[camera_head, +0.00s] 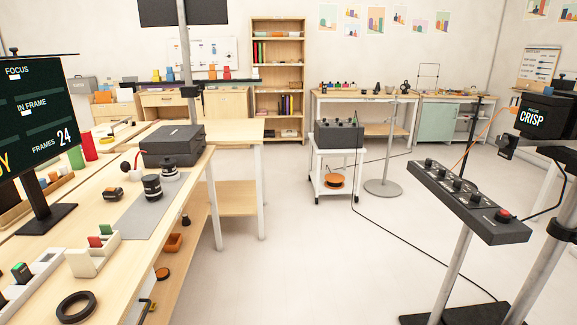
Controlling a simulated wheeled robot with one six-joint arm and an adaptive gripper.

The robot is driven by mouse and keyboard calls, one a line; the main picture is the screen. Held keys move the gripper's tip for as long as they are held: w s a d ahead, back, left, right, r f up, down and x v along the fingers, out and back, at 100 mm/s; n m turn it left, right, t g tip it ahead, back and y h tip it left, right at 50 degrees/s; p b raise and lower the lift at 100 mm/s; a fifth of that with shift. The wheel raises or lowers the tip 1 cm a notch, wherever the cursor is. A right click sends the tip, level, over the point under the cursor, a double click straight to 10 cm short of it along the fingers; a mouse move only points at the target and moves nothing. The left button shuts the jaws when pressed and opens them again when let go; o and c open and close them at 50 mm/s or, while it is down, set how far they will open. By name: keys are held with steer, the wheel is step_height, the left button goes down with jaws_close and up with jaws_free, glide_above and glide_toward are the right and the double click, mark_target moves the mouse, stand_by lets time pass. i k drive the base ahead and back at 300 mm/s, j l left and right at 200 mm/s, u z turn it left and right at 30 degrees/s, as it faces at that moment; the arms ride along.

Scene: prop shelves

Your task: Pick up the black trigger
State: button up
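I cannot clearly make out a black trigger in this view. Several small dark things could be it, but none shows a clear trigger shape. Two black ribbed cylinders (152,188) stand on a grey mat (127,222) on the left wooden table (97,208). A black ring (76,306) lies near the table's front. A small dark piece with a yellowish part (147,306) is at the table's lower right edge. A small dark object (185,220) is on the shelf below. My gripper is not in view.
A monitor (38,130) stands at the left. A black box (173,146) sits at the table's far end. A black control panel (468,198) on a stand is at the right. A white cart (333,163) stands farther back, with a cable on the floor. The middle floor is mostly clear.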

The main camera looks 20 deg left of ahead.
mark_target(109, 196)
steer(key=i+j+u, duration=0.1)
steer(key=i+u, duration=0.3)
steer(key=i, duration=0.25)
steer(key=i+u, duration=0.4)
steer(key=i, duration=0.25)
steer(key=i+u, duration=0.4)
steer(key=i+l+u, duration=0.15)
steer(key=i+u, duration=0.2)
steer(key=i+l+u, duration=0.25)
steer(key=u, duration=0.15)
steer(key=i+l+u, duration=0.15)
steer(key=i+u, duration=0.15)
steer(key=u, duration=0.2)
steer(key=i+l+u, duration=0.3)
steer(key=u, duration=0.15)
steer(key=i+l+u, duration=0.2)
steer(key=l+u, duration=0.3)
steer(key=i+l+u, duration=0.15)
steer(key=l, duration=0.15)
steer(key=i+l+u, duration=0.2)
steer(key=k+l, duration=0.05)
